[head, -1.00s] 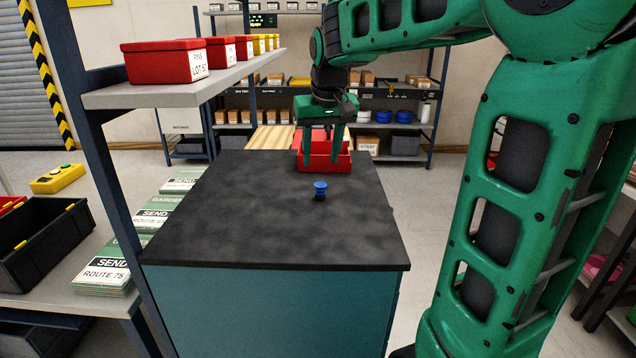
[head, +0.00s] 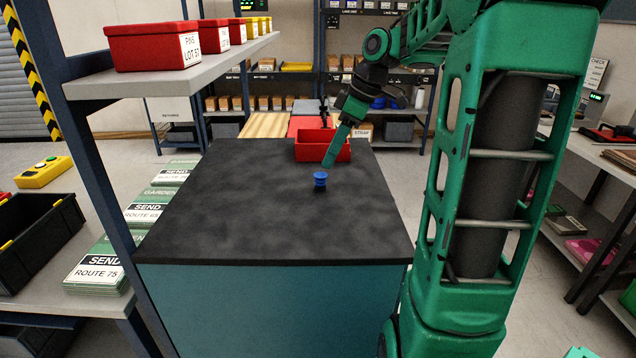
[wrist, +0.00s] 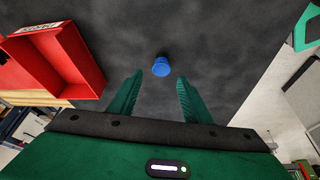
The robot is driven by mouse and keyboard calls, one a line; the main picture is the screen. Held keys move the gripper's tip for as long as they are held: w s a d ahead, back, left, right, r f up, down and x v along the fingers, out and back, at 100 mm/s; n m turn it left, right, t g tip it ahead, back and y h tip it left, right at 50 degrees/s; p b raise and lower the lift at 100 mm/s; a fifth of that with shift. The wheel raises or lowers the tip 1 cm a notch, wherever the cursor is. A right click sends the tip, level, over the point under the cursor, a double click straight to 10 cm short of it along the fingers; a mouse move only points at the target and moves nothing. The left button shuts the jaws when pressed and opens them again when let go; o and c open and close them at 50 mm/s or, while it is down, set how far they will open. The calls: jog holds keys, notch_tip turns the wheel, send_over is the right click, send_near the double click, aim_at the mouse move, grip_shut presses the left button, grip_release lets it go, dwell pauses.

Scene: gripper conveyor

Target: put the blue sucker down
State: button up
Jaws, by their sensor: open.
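The blue sucker (head: 320,180) stands upright on the dark worktop (head: 260,215), right of its middle. My gripper (head: 332,160) is behind and just above it in the head view, tilted, with its fingers pointing down toward it. In the wrist view the sucker (wrist: 161,66) lies beyond the fingertips, roughly centred between them. My gripper (wrist: 158,80) is open there, with nothing between its fingers. I cannot tell the exact gap between the fingertips and the sucker.
A red bin (head: 322,152) sits at the far edge of the worktop, close to my gripper. A grey shelf (head: 180,72) with red and yellow bins overhangs on the left. The front and left of the worktop are clear.

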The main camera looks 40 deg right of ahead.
aim_at(323, 175)
jog(key=shift+s+x, duration=0.15)
jog(key=shift+x, duration=1.7)
jog(key=shift+s+x, duration=0.15)
jog(key=shift+x, duration=1.65)
jog(key=shift+d+f, duration=0.1)
jog(key=shift+f, duration=0.05)
jog(key=c, duration=1.1)
jog(key=shift+r, duration=0.45)
jog(key=r, duration=0.3)
jog(key=shift+a+r, duration=0.3)
jog(key=shift+r, duration=0.1)
jog(key=s+a+r, duration=0.3)
jog(key=a+r, duration=0.3)
jog(key=a, duration=0.4)
jog(key=shift+a+r, duration=0.2)
jog(key=shift+a, duration=0.1)
